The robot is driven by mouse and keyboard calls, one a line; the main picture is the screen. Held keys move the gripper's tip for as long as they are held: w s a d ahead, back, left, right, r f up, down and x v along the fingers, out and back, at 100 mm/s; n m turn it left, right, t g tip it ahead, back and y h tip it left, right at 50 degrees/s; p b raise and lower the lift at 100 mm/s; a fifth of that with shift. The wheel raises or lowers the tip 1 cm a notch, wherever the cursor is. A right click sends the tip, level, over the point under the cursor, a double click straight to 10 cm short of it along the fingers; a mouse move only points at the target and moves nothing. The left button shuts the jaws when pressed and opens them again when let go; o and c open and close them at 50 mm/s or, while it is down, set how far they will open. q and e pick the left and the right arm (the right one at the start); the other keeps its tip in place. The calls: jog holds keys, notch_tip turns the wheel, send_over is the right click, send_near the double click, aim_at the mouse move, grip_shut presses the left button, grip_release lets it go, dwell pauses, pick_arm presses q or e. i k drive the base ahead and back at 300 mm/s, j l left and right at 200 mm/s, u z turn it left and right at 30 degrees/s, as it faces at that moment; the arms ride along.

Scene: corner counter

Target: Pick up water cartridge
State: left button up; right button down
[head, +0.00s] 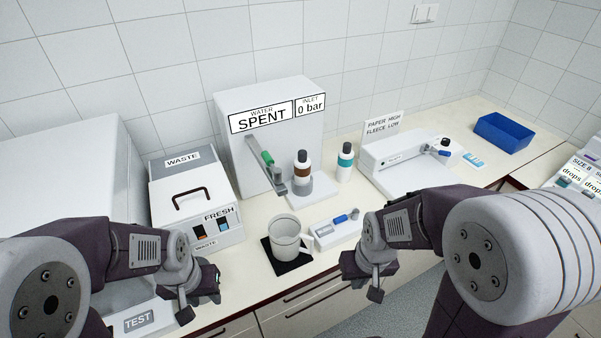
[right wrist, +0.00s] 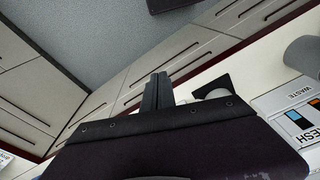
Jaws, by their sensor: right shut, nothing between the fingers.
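No part is labelled as a water cartridge. A white box (head: 192,192) marked WASTE has a FRESH front with an orange-and-dark piece (head: 201,236) and a blue piece (head: 223,225); both pieces also show in the right wrist view, the blue one (right wrist: 298,119) clearest.
A grey mug (head: 286,238) stands on a black mat (head: 272,262). Two bottles, brown-banded (head: 302,172) and teal-banded (head: 345,163), stand by the dispenser. A small white block (head: 336,232) with a blue handle lies beside the mug. A blue tray (head: 503,133) is at the back right.

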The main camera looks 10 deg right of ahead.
aim_at(302, 163)
jog(key=l+u, duration=0.2)
jog(key=u, duration=0.2)
jog(key=l+u, duration=0.5)
jog(key=u, duration=0.25)
